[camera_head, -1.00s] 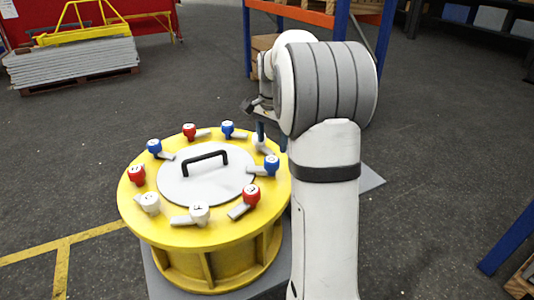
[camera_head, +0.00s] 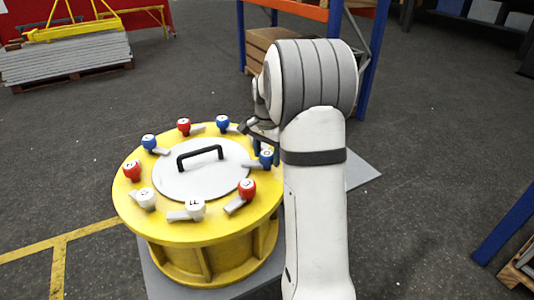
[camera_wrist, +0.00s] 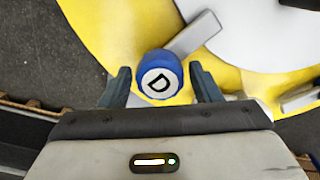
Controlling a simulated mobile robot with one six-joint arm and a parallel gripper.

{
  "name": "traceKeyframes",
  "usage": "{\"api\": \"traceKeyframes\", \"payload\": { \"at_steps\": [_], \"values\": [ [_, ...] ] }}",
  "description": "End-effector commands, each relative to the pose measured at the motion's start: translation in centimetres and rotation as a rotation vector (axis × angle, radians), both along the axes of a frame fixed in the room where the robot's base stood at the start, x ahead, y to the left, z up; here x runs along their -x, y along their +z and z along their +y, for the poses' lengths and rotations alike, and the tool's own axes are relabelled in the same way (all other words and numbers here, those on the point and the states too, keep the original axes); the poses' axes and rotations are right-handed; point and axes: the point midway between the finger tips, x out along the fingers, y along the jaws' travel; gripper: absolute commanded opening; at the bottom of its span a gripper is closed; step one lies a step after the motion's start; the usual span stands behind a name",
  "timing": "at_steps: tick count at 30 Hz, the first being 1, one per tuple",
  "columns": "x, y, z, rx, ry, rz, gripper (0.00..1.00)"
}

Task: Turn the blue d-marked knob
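The blue D-marked knob (camera_wrist: 158,75) sits near the rim of the yellow drum, with its grey lever pointing toward the upper right in the wrist view. In the head view the blue knob (camera_head: 266,157) is at the drum's right side, partly covered by my gripper (camera_head: 258,146). In the wrist view my gripper (camera_wrist: 162,88) is open, with one finger on each side of the knob and a small gap showing on both sides. How far the fingertips reach down beside the knob is hard to tell.
Several other red, white and blue knobs with levers ring the yellow drum top (camera_head: 165,225). A white round lid (camera_head: 180,180) with a black handle (camera_head: 200,152) is in the middle. A blue-and-orange rack (camera_head: 366,60) stands behind.

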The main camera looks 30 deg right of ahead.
Motion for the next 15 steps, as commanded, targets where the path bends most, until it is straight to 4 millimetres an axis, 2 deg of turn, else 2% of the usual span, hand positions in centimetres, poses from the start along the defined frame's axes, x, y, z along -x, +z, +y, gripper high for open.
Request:
{"api": "traceKeyframes", "payload": {
  "at_steps": [2, 13, 15],
  "values": [
    [0.00, 0.02, 0.01, 0.000, 0.000, 0.000, 0.50],
    [-0.02, 0.04, 0.05, 0.000, 0.001, 0.000, 0.20],
    [-0.02, 0.04, 0.06, 0.000, 0.002, 0.000, 0.20]
  ]
}}
